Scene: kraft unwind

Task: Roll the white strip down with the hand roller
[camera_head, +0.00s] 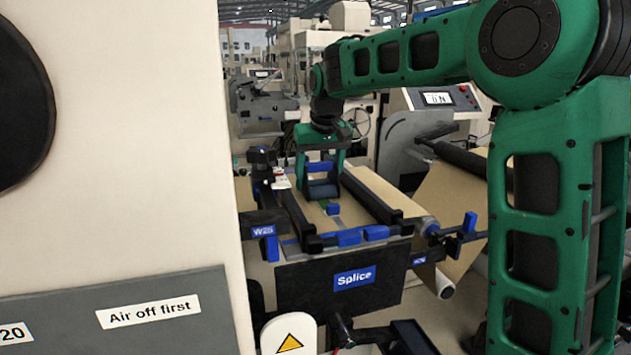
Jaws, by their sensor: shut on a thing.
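My green gripper (320,172) points down over the splice table (365,213), in the middle of the view. It is shut on the hand roller, whose dark blue-grey drum (322,190) shows between and below the fingers. The drum is low over the brown kraft sheet (312,212); I cannot tell if it touches. The white strip cannot be made out clearly; the gripper and roller may cover part of it. A small blue block (333,209) sits on the sheet just in front of the roller.
Dark bars flank the table, with blue clamps (362,235) at its front edge above the "Splice" sign (354,278). A large cream machine panel (130,150) fills the left. A kraft web (450,205) hangs at right. A small white item (280,179) lies left of the gripper.

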